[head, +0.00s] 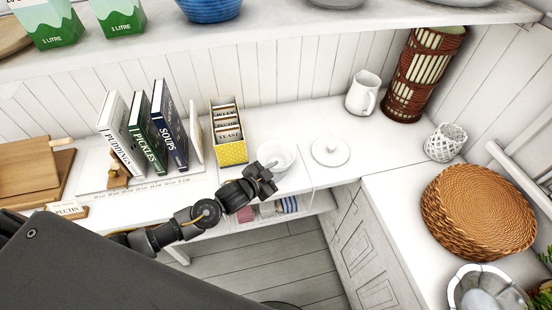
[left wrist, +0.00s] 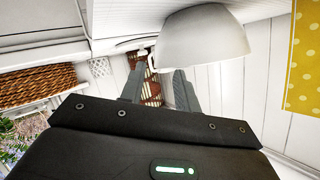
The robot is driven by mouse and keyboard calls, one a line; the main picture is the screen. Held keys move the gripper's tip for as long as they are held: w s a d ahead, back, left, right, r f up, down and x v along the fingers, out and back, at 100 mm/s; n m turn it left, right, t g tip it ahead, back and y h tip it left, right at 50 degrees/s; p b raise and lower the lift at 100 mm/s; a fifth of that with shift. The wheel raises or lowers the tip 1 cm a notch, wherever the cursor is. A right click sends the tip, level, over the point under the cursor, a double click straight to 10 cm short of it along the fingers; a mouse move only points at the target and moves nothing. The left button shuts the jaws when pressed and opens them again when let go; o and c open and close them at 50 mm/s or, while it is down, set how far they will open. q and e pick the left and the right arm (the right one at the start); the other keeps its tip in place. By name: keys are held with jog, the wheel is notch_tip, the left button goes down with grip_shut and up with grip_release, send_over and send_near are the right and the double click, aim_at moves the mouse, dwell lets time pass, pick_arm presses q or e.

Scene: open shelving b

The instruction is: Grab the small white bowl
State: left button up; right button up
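The small white bowl (head: 283,153) sits on the white counter, right of the yellow polka-dot box. My left gripper (head: 265,176) is at the bowl's near side, its fingers close to the rim. In the left wrist view the bowl (left wrist: 205,45) is large, and my left gripper (left wrist: 160,68) has its two fingers spread with a gap between them. I cannot tell whether a finger touches the bowl. My right gripper is not in view.
The yellow box (head: 232,152) holds cards left of the bowl. A white round lid (head: 331,151) lies to its right. Books (head: 171,125) stand further left. A white pitcher (head: 362,93) and a red-brown lattice vase (head: 423,72) are behind. An upper shelf (head: 290,22) overhangs the counter.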

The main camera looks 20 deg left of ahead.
pick_arm(q)
jog(key=shift+w+d+p, duration=0.2)
jog(key=shift+w+p, duration=0.1)
jog(key=shift+w, duration=0.05)
jog(key=p+x, duration=0.1)
jog(key=x, duration=0.2)
jog(key=shift+w+d+r, duration=0.1)
jog(key=shift+w+d, duration=0.1)
jog(key=shift+w, duration=0.1)
jog(key=shift+w+d+f, duration=0.1)
jog(key=shift+w+f, duration=0.15)
jog(key=shift+w, duration=0.1)
grip_shut()
